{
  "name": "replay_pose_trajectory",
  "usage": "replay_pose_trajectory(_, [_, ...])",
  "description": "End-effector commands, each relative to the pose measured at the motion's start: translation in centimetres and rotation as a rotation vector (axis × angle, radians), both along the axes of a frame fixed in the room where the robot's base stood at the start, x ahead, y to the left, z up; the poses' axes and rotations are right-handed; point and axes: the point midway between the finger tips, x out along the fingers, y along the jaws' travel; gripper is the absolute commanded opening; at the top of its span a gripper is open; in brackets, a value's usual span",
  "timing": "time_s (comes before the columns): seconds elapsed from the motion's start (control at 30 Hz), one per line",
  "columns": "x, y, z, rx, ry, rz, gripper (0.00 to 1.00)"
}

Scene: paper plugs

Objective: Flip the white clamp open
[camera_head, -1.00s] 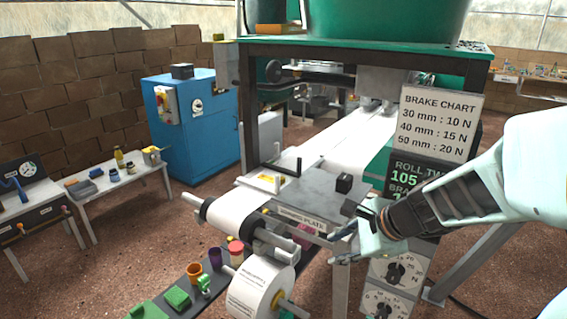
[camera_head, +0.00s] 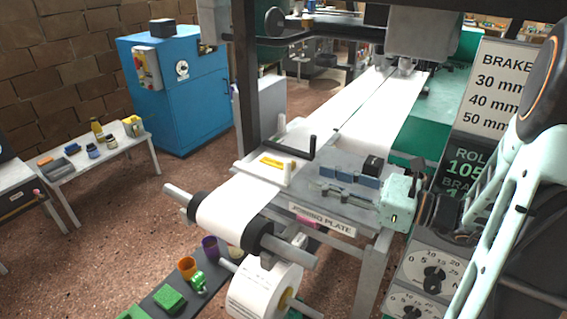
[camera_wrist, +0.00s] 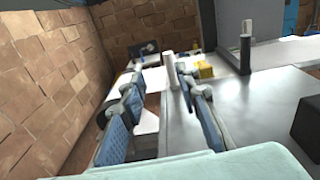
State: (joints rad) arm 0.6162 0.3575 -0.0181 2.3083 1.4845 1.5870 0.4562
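The white clamp (camera_head: 265,172) lies across the paper at the left of the joining plate (camera_head: 320,218), with a yellow strip on it and a short white post at its near end. In the wrist view, a white upright post (camera_wrist: 171,72) stands just beyond the fingertips, nearer the right finger. My gripper (camera_head: 322,172) is low over the plate, pointing left toward the clamp, with a gap between them. In the wrist view my gripper (camera_wrist: 158,82) has its fingers apart with nothing held. The palm hides the plate's right end.
A black post (camera_head: 312,142) with a bar stands behind the clamp. A black block (camera_head: 373,165) lies on the plate beside my fingers. The paper roller (camera_head: 225,222) is in front, the dial panel (camera_head: 430,275) at right, and a dark frame post (camera_head: 247,85) at back left.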

Motion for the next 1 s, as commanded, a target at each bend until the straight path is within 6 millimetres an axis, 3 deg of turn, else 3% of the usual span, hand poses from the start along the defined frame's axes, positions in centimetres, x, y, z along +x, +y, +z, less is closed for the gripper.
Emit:
replay_pose_trajectory(0.17, [1.1, -0.5, 0.1, 0.041, -0.004, -0.037, 0.29])
replay_pose_trajectory(0.63, [5.4, 6.3, 0.1, 0.038, -0.002, -0.033, 0.29])
replay_pose_trajectory(1.0, [6.7, 8.0, 0.1, 0.036, -0.002, -0.037, 0.29])
